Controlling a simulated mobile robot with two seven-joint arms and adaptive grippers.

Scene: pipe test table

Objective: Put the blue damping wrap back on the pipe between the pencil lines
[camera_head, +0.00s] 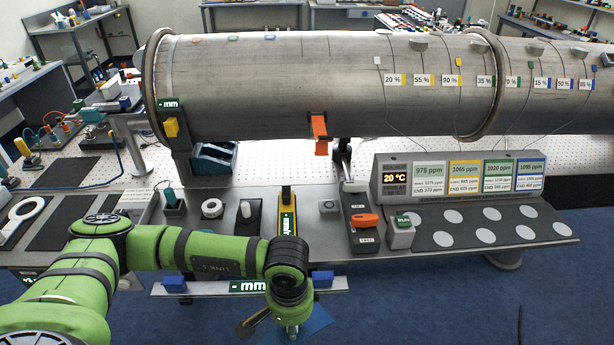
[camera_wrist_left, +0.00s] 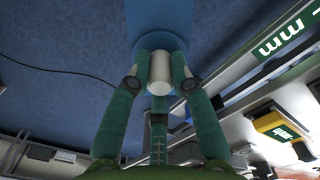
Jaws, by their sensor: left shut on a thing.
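The blue damping wrap (camera_head: 316,321) shows in the head view as a flat blue sheet below my left gripper (camera_head: 292,327), in front of the table edge. In the left wrist view my left gripper (camera_wrist_left: 160,75) is shut on a pale cylindrical grip (camera_wrist_left: 160,68), with the blue wrap (camera_wrist_left: 160,22) just beyond it. The wrap appears joined to this grip, but the joint is hidden. The large grey metal pipe (camera_head: 260,90) lies across the back of the table. Faint thin lines cross its upper side; I cannot tell which are pencil lines. My right gripper is not in view.
A rail marked mm (camera_head: 225,287) runs along the table's front edge, between the wrap and the pipe. A yellow-ended tool (camera_head: 287,210) lies on the table. A panel with ppm readings (camera_head: 460,180) stands right.

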